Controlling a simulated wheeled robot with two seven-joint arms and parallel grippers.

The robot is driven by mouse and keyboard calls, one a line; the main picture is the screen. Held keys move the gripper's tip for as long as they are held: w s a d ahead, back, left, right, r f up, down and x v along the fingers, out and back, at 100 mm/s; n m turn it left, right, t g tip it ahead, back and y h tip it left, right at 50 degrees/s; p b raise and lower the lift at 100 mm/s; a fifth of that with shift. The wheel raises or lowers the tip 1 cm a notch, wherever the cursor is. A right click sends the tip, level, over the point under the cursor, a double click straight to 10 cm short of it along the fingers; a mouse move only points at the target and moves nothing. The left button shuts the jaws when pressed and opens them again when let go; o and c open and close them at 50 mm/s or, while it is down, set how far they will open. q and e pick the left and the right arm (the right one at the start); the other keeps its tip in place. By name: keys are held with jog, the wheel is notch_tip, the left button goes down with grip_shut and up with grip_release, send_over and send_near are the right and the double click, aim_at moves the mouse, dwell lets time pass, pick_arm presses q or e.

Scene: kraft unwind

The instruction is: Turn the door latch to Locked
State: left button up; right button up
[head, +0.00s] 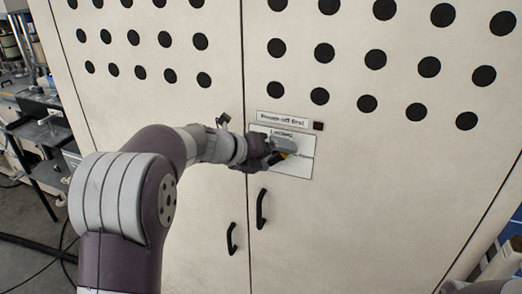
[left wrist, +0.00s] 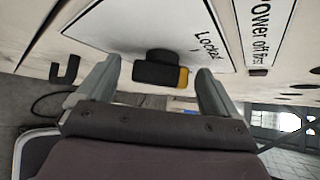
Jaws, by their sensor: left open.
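The door latch (left wrist: 160,72) is a dark knob with a yellow end, mounted on a white plate (left wrist: 112,30) with the word "Locked" printed near it. In the left wrist view the latch lies between the two fingers of my left gripper (left wrist: 155,85), which is open, with a gap on each side. Which setting the latch points to cannot be told. My right gripper is not in view.
A "Power off first" label (head: 283,119) and a small dark red square (head: 318,126) sit above the plate on the pale cabinet doors (head: 350,220). Two black door handles (head: 262,209) stick out below. A cart with equipment (head: 45,135) stands at the left.

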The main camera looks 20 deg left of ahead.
pick_arm(q)
jog(key=c, duration=1.1)
jog(key=shift+f+h+b, duration=0.25)
jog(key=shift+h+b, duration=0.05)
jog(key=shift+b, duration=0.1)
jog(key=shift+c, duration=0.2)
jog(key=shift+f+n+t+h+b, duration=0.1)
jog(key=shift+n+t+h+b, duration=0.2)
jog(key=shift+n+h+b, duration=0.65)
jog(key=shift+h+b, duration=0.25)
jog(key=shift+b, duration=0.25)
jog(key=shift+a+n, duration=0.1)
jog(key=shift+n, duration=0.15)
